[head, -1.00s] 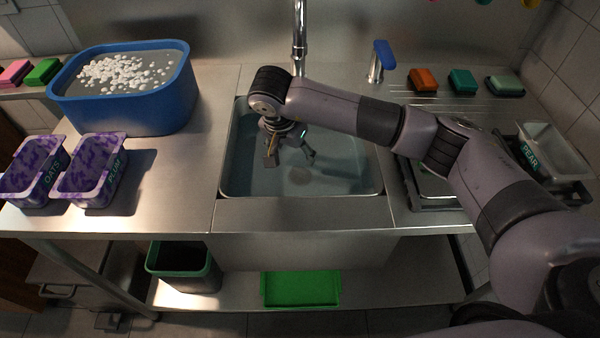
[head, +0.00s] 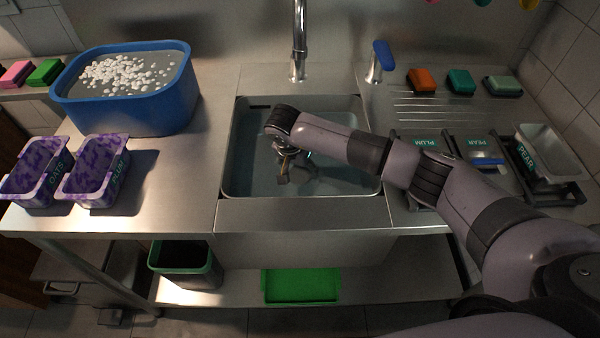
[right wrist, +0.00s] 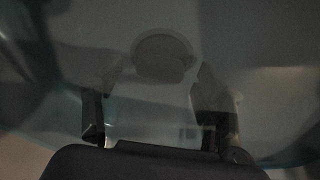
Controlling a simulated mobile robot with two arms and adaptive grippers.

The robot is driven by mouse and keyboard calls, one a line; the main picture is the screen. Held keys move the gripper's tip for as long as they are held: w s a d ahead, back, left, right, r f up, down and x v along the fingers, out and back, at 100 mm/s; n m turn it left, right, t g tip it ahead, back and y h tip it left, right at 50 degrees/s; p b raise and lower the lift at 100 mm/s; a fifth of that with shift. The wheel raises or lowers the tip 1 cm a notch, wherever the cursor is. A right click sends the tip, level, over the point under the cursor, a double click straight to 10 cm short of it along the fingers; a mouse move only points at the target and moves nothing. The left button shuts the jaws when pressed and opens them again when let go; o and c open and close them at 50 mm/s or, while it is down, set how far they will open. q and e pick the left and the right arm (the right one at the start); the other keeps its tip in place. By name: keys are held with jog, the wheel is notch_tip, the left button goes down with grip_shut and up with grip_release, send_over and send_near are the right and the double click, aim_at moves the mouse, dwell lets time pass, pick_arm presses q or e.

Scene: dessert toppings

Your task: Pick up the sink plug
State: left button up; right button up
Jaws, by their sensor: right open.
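The steel sink (head: 232,180) holds water and stands in the middle of the counter. My right gripper (head: 298,177) reaches down into it, fingers apart and empty. In the right wrist view a dim round disc (right wrist: 163,57), apparently the sink plug, lies on the sink floor beyond the open fingers of my right gripper (right wrist: 160,128), roughly centred between them. The disc is apart from the fingers. In the head view my gripper hides the plug or makes it too hard to make out. My left gripper is out of view.
A faucet (head: 299,45) rises behind the sink, with a blue-handled lever (head: 381,55) to its right. A blue tub (head: 130,118) and purple containers (head: 92,185) stand left. Labelled trays and a metal PEAR container (head: 548,150) stand right. The sink walls surround my gripper.

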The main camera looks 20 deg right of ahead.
jog(key=c, duration=1.2)
jog(key=shift+r, duration=0.1)
